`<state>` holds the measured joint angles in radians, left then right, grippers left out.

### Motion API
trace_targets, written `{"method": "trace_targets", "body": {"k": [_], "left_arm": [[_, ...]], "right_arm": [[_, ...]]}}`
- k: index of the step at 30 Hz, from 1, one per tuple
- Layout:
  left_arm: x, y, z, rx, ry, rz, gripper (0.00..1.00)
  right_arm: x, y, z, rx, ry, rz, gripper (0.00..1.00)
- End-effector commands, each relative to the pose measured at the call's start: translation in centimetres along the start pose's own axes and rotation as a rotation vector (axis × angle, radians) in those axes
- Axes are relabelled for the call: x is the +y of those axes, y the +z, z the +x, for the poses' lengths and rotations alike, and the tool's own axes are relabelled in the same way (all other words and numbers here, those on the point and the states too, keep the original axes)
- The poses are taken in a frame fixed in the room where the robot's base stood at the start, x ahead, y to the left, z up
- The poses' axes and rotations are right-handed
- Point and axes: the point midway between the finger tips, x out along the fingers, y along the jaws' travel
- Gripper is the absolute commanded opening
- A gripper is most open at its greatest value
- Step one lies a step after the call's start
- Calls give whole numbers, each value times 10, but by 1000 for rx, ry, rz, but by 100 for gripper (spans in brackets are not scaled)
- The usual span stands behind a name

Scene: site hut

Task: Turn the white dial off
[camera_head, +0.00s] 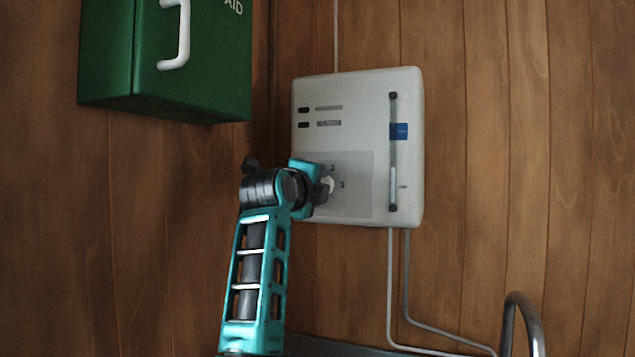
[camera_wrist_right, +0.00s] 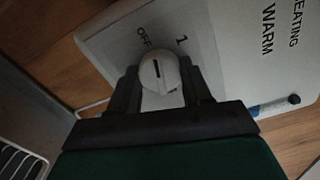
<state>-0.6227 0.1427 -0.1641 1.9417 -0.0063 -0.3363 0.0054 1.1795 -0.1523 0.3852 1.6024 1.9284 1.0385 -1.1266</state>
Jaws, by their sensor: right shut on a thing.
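The white dial (camera_wrist_right: 160,84) sits on the front of a white control box (camera_head: 358,135) on the wooden wall. In the right wrist view its black mark points up, between the printed "OFF" and "1", seemingly a little nearer "OFF". My right gripper (camera_head: 326,187) is shut on the dial, one dark finger on each side of it. In the head view the gripper and wrist hide most of the dial; only a pale bit (camera_head: 329,184) shows. My left gripper is in neither view.
A green first-aid cabinet (camera_head: 190,70) with a white handle hangs at the upper left. The box has a slider with a blue tab (camera_head: 398,131) on its right side. Cables run below it to the right. A curved metal rail (camera_head: 522,315) stands at the lower right.

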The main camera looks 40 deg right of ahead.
Motion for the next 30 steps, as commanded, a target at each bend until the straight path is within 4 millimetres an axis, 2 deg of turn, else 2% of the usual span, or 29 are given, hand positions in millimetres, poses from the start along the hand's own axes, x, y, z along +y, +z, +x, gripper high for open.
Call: {"method": "trace_targets", "body": {"k": [12,30], "left_arm": [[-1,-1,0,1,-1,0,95],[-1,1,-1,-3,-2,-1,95]], "right_arm": [[2,0,0,0,4,-227,18],[2,0,0,0,4,-275,18]]}}
